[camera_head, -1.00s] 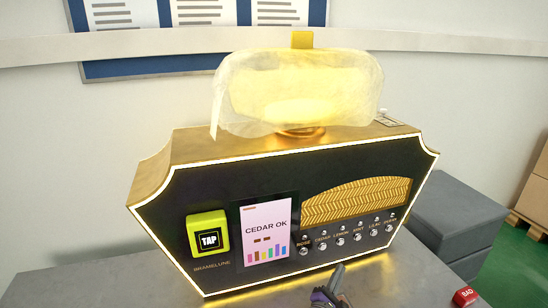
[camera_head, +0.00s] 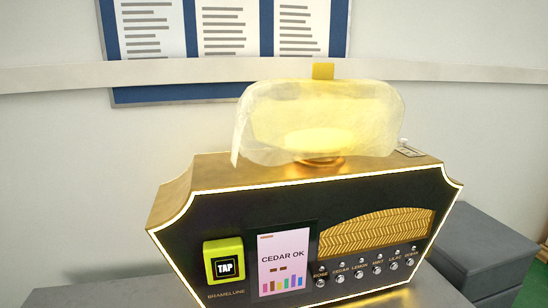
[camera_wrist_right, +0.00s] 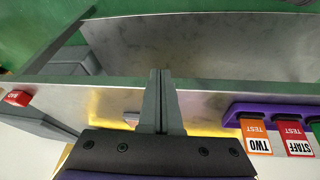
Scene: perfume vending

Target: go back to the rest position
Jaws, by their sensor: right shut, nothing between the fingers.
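My right gripper (camera_wrist_right: 158,80) points out over the grey table (camera_wrist_right: 215,85) in the right wrist view. Its two grey fingers are together with nothing between them. It does not show in the head view. My left gripper is in neither view. The perfume machine (camera_head: 200,225) stands on the table in the head view, with a glowing edge. Its screen (camera_head: 283,262) reads CEDAR OK. A yellow TAP pad (camera_head: 224,265) is left of the screen. A row of small labelled knobs (camera_head: 360,270) is to the right.
A glowing translucent cover (camera_head: 320,120) sits on the machine's top. In the right wrist view, a purple rack (camera_wrist_right: 275,110) holds an orange card (camera_wrist_right: 255,135) and a red card (camera_wrist_right: 293,135). A red block (camera_wrist_right: 18,97) is at the left. Grey boxes (camera_head: 490,250) stand right of the machine.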

